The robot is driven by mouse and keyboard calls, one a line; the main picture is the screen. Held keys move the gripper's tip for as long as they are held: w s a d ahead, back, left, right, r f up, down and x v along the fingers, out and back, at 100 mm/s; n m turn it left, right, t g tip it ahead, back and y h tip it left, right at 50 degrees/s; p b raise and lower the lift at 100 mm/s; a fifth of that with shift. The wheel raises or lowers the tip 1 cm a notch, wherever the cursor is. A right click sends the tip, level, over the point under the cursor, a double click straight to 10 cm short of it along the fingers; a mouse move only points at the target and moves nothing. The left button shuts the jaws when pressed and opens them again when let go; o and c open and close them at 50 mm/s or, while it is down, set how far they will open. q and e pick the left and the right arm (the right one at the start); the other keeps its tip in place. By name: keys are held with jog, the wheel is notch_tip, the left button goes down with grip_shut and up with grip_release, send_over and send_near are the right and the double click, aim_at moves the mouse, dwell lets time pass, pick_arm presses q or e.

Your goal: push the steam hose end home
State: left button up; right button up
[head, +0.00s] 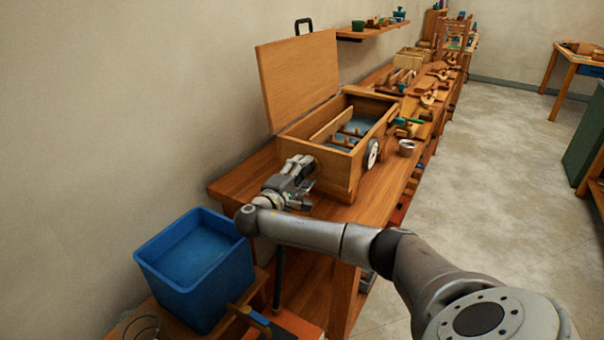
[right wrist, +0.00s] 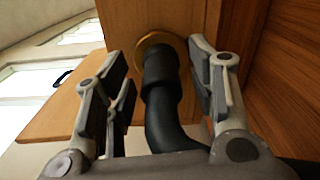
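The black steam hose end (right wrist: 162,82) stands between the two fingers of my right gripper (right wrist: 160,70) in the right wrist view. Its tip meets a brass ring (right wrist: 176,43) in the wooden box wall; how deep it sits is hidden. Gaps show between the hose and the fingers, so the gripper is open around it. In the head view my right gripper (head: 300,184) is at the near end of the open wooden box (head: 330,178). A dark tube (head: 278,275), seemingly the hose, hangs below it. My left gripper is out of view.
The box's lid (head: 298,78) stands raised near the wall. A blue bin (head: 195,285) stands below and left of my right gripper. Tools and wooden pieces crowd the bench (head: 378,198) behind the box.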

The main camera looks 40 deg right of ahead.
jog(key=v, duration=1.2)
